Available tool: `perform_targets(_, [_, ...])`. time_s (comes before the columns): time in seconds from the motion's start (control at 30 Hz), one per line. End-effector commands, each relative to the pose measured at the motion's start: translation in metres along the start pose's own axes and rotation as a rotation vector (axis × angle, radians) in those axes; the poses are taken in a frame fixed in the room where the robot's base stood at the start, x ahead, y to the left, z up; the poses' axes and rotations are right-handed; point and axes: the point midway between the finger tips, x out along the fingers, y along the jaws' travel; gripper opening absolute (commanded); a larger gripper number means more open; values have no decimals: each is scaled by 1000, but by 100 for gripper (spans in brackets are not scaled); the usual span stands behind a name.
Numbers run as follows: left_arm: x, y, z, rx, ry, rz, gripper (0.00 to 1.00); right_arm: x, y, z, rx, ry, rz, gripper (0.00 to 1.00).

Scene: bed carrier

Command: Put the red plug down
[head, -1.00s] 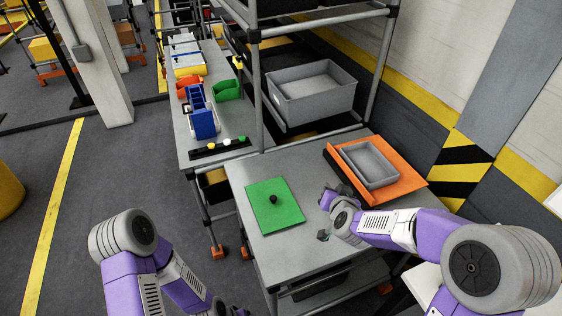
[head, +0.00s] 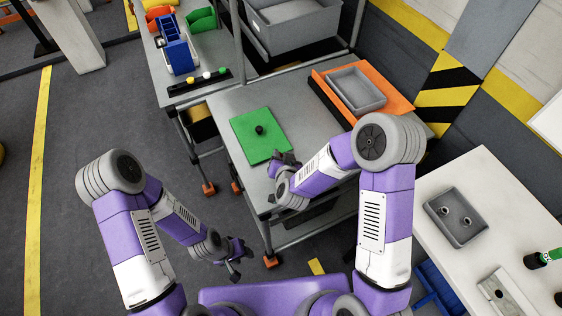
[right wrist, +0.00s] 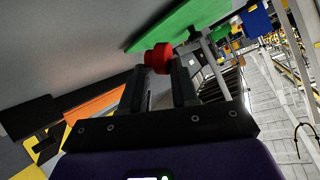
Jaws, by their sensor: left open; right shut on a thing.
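The red plug (right wrist: 158,58) is held between the fingertips of my right gripper (right wrist: 168,68) in the right wrist view. In the head view, my right gripper (head: 286,162) is beside the lower right corner of the green board (head: 250,142), and the plug cannot be made out there. The board lies on the grey table (head: 222,104) with a black knob (head: 260,129) standing on it. It also shows past the plug in the right wrist view (right wrist: 185,24). My left gripper (head: 236,262) is open and empty, low beside the table.
An orange board (head: 392,98) with a grey tray (head: 356,90) lies on the table's far right. A white bench (head: 455,185) at right carries a grey bin (head: 455,218) with two rings. A rack post stands behind the table. The floor at left is clear.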

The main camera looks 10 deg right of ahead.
Motion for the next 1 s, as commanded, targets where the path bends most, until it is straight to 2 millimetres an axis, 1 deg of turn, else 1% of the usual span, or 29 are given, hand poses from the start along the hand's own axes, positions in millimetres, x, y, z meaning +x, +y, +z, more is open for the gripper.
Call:
perform_targets(0.23, [8, -3, 0, 0, 0, 0, 43, 16, 11, 28, 2, -3, 0, 0])
perform_targets(0.5, [8, -3, 0, 0, 0, 0, 43, 16, 11, 28, 1, 0, -1, 0])
perform_targets(0.63, [12, -4, -1, 0, 0, 0, 43, 18, 12, 32, 1, 0, -1, 0])
perform_targets(0.67, [12, -4, -1, 0, 0, 0, 43, 18, 12, 32, 1, 0, -1, 30])
perform_targets(0.8, [11, -4, 0, 0, 0, 0, 43, 18, 12, 31, 1, 0, 0, 52])
perform_targets(0.83, [11, -4, 0, 0, 0, 0, 43, 18, 12, 31, 1, 0, 0, 55])
perform_targets(1.0, [11, -4, 0, 0, 0, 0, 43, 18, 12, 31, 1, 0, 0, 55])
